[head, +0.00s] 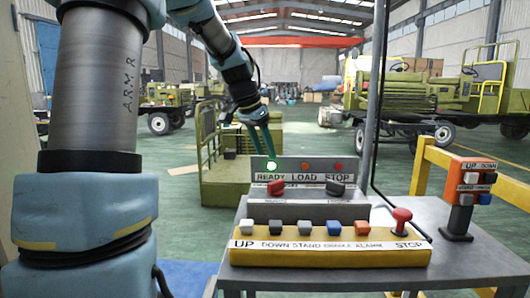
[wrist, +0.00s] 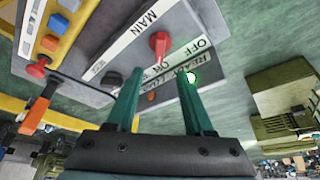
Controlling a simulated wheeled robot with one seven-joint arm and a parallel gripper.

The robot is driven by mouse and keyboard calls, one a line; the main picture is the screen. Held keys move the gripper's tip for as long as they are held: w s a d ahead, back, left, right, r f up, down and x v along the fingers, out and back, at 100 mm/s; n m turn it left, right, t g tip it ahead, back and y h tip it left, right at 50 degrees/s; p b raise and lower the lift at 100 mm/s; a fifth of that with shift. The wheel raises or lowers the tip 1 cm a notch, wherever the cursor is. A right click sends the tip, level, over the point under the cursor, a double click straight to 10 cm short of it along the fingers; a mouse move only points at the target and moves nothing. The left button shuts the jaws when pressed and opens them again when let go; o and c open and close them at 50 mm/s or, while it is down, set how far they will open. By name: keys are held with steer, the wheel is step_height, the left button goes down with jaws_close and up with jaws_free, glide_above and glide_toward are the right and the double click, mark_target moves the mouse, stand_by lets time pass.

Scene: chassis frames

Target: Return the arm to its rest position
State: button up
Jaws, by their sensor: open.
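My arm rises at the left of the head view and reaches over towards the control panel. My gripper (head: 264,153) has slim green fingers pointing down, close to the top of the panel's upright face (head: 305,164) near the lit green READY lamp (head: 271,166). In the wrist view my gripper (wrist: 162,75) is open with nothing between the fingers. The red switch knob (wrist: 159,43) lies beyond the fingertips, apart from them. The green lamp also shows beside the right finger (wrist: 191,78).
A yellow button box (head: 330,245) with several buttons and a red stop knob (head: 401,216) stands on the grey table (head: 480,252). An orange UP/DOWN box (head: 472,180) stands at right. Green vehicles (head: 400,98) stand farther back.

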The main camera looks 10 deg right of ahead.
steer(key=shift+f, duration=0.1)
steer(key=s+a+f+n+g+y, duration=0.1)
steer(key=s+a+f+n+y, duration=0.2)
steer(key=s+a+f+n, duration=0.7)
steer(key=s+a+f, duration=0.6)
steer(key=s+a, duration=0.1)
steer(key=s, duration=0.2)
steer(key=shift+s+f+y, duration=0.3)
steer(key=shift+s, duration=0.05)
stand_by(0.8)
